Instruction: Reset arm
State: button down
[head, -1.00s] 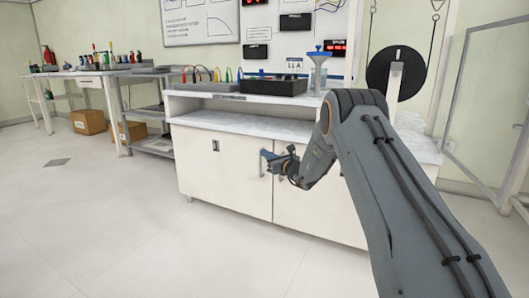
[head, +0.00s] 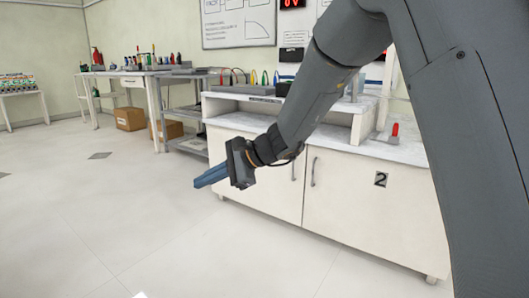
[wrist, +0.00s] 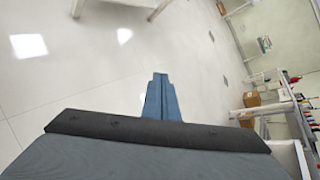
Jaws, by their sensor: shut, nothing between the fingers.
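My gripper (head: 208,178) is in the middle left of the head view, in front of the white cabinet, pointing left and slightly down. Its blue fingers are shut together with nothing between them. In the wrist view the closed fingers (wrist: 161,97) point out over the bare tiled floor. My arm comes down from the upper right of the head view and hides part of the bench and wall behind it.
The white cabinet (head: 345,200) with door handles and a label "2" stands behind my gripper. A grey shelf cart (head: 187,143), cardboard boxes (head: 130,119) and a tool bench (head: 140,75) stand farther left. The floor at front left is clear.

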jog(key=s+d+n+g+h, duration=0.2)
jog(key=s+n+g+h, duration=0.5)
jog(key=s, duration=1.6)
jog(key=s+d+f+n+t+h, duration=0.3)
jog(key=s+d+n+t, duration=0.2)
jog(key=s+d+n, duration=0.8)
jog(key=d+r+m+p, duration=0.2)
jog(key=d+r+p, duration=0.4)
jog(key=r+p, duration=0.3)
jog(key=d+r+m+h+p, duration=0.1)
jog(key=d+r+m+p, duration=0.2)
jog(key=d+r+p, duration=0.4)
jog(key=d+r+m+p, duration=0.3)
jog(key=d+r+p, duration=0.4)
jog(key=p, duration=1.5)
notch_tip(320, 180, up, 5)
jog(key=shift+s+d+r+h, duration=0.15)
jog(key=shift+s+d+h, duration=0.1)
jog(key=shift+h, duration=0.15)
